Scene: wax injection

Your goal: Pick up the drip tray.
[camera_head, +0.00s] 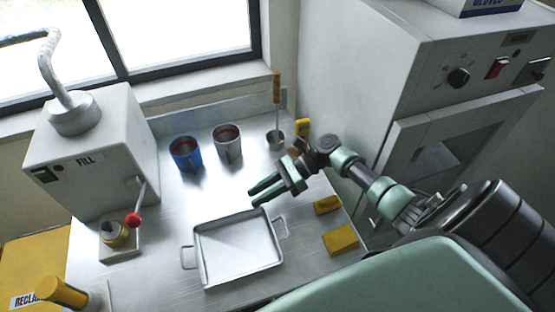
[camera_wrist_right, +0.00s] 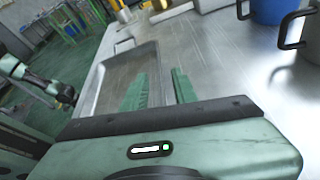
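The drip tray (camera_head: 237,283) is a shallow grey metal rectangle with a loop handle at its left and right ends, lying flat on the steel bench. In the wrist view, the tray (camera_wrist_right: 122,52) lies beyond and left of my right fingers. My right gripper (camera_head: 252,198) is open and empty, above the bench behind the tray's right side, with its two green fingers pointing left. The fingers also show apart in the right wrist view (camera_wrist_right: 162,82). My left arm shows at the left edge of the right wrist view; its finger state is unclear.
A blue mug (camera_head: 186,152) and a grey mug (camera_head: 228,146) stand at the back. Yellow blocks (camera_head: 340,240) lie right of the tray. The FILL machine (camera_head: 95,155) stands left, with a small cup (camera_head: 113,236) before it. A grey cabinet (camera_head: 350,70) bounds the right.

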